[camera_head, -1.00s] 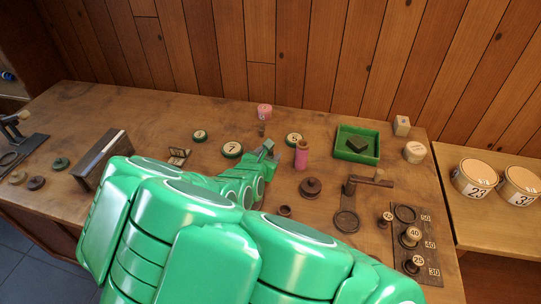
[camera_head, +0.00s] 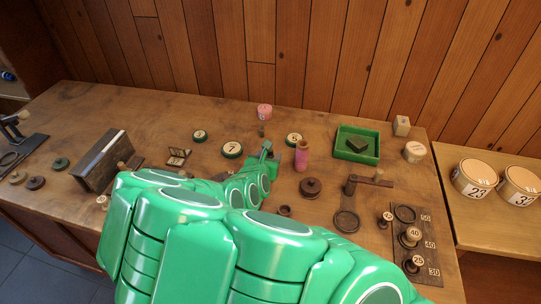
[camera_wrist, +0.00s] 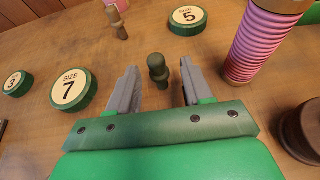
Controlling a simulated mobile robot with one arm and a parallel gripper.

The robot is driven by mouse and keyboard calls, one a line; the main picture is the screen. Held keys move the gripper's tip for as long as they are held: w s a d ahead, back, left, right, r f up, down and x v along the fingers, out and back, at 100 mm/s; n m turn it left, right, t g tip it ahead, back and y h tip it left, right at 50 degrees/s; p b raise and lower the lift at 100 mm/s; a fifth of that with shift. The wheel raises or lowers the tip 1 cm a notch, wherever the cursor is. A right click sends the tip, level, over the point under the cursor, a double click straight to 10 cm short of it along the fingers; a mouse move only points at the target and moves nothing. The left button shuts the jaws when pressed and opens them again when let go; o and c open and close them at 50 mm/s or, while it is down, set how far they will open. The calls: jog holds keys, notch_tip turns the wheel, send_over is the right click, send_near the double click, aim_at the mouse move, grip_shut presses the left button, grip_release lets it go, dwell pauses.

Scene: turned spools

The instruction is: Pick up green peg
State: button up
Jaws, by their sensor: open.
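The green peg (camera_wrist: 157,70) is a small dark green turned piece with a round head, standing upright on the bench in the wrist view. My gripper (camera_wrist: 160,78) is open. Its two grey fingers are on the left and right of the peg, with gaps on both sides and nothing held. In the head view my gripper (camera_head: 268,153) is low over the middle of the bench, left of the pink spool, and I cannot make out the green peg there.
A pink ribbed spool (camera_wrist: 262,38) stands close on the right, with a dark brown turned piece (camera_wrist: 303,132) nearer. Green-rimmed discs marked 7 (camera_wrist: 73,90) and 5 (camera_wrist: 187,19) lie around. A wooden peg (camera_wrist: 117,24) stands behind. A green tray (camera_head: 342,151) is further right.

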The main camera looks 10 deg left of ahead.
aim_at(270, 155)
jog(key=shift+x, duration=2)
jog(key=shift+r, duration=0.1)
grip_shut()
